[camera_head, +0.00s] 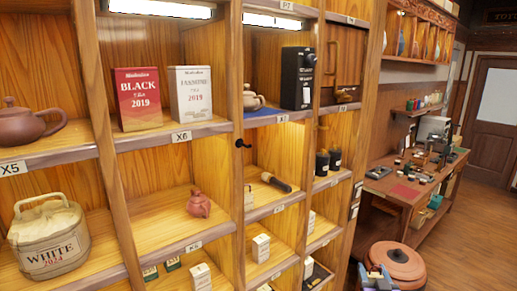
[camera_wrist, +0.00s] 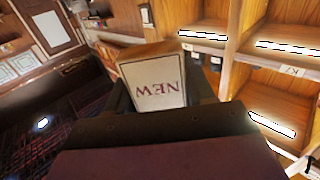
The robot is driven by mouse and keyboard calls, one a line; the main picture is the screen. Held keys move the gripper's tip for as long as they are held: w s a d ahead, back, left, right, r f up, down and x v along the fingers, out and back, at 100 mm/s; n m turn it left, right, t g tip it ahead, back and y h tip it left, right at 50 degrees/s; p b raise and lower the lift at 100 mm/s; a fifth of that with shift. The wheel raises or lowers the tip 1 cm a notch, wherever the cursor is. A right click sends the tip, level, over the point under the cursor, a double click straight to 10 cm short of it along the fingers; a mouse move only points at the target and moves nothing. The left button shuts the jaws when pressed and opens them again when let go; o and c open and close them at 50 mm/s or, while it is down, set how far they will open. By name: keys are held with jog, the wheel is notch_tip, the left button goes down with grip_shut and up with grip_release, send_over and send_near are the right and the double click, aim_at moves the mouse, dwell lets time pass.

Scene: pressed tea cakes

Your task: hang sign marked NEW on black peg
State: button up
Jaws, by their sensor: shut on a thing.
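The sign marked NEW (camera_wrist: 152,72) is a cream plate with dark red letters, upside down in the wrist view. My gripper (camera_wrist: 152,92) is shut on it, with a dark finger on each side. The black peg (camera_head: 242,143) sticks out from the front of an upright post of the wooden shelf in the head view, with nothing on it. The peg cannot be made out in the wrist view. A small blue-grey and cream shape at the bottom edge of the head view may be my gripper, but I cannot tell.
A round brown lidded vessel (camera_head: 395,262) stands low at right. Open floor lies beyond it.

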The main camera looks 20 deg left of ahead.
jog(key=s+a+r+n+g+y+p, duration=0.3)
jog(key=a+r+p, duration=0.3)
jog(key=a+r, duration=0.4)
jog(key=s+a+r+n+g+y+p, duration=0.3)
jog(key=s+a+r+y+p, duration=0.1)
jog(key=a+r, duration=0.6)
jog(key=s+a+r+n+g+y+p, duration=0.3)
jog(key=a+r+p, duration=0.6)
jog(key=r, duration=0.4)
jog(key=shift+s+a+r+y, duration=0.15)
jog(key=shift+s+a+y, duration=0.45)
jog(key=shift+s, duration=0.35)
jog(key=shift+w, duration=0.1)
